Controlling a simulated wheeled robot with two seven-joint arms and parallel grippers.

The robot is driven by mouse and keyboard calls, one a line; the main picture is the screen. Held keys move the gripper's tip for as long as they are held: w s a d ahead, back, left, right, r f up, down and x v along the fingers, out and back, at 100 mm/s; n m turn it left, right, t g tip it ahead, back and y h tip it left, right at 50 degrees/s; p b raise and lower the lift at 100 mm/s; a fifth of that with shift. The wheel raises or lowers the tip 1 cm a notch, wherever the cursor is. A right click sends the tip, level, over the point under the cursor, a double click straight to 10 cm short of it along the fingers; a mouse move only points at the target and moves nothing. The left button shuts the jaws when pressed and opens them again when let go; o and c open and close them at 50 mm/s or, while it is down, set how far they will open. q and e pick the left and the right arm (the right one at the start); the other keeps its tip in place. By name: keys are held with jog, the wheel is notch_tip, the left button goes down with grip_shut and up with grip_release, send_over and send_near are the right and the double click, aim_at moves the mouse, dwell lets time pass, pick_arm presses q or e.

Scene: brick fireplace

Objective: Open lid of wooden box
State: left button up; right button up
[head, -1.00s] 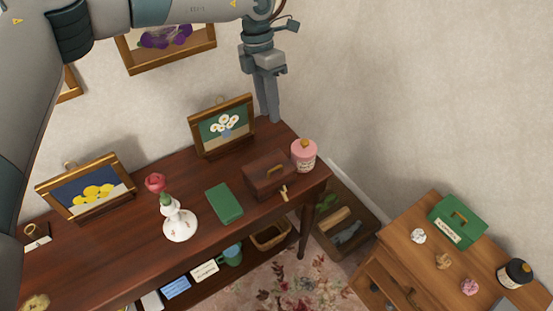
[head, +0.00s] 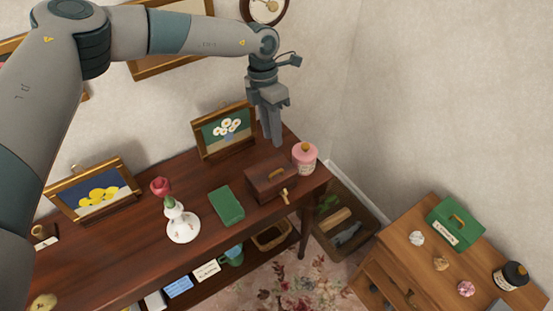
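The wooden box (head: 271,185) is small and dark brown, with a brass handle on its lid. It sits near the right end of the long dark wooden table (head: 130,240), and its lid is down. A small brass key-like piece (head: 285,197) shows at its front. My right gripper is out of view.
A pink jar (head: 305,158) stands right of the box. A green book (head: 227,206) and a white vase with a rose (head: 183,225) stand left of it. The framed flower picture (head: 224,130) is close behind. A side table (head: 420,270) holds a green box (head: 455,224).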

aim_at(278, 171)
pick_arm(q)
jog(key=f+p, duration=0.1)
jog(key=f, duration=0.2)
jog(key=s+f+p, duration=0.1)
jog(key=f, duration=0.2)
jog(key=d+f+p, duration=0.1)
jog(key=f, duration=0.2)
jog(key=shift+s+f+p, duration=0.25)
jog(key=shift+p, duration=0.15)
jog(key=shift+s+d+f, duration=0.1)
jog(key=shift+f, duration=0.65)
grip_shut()
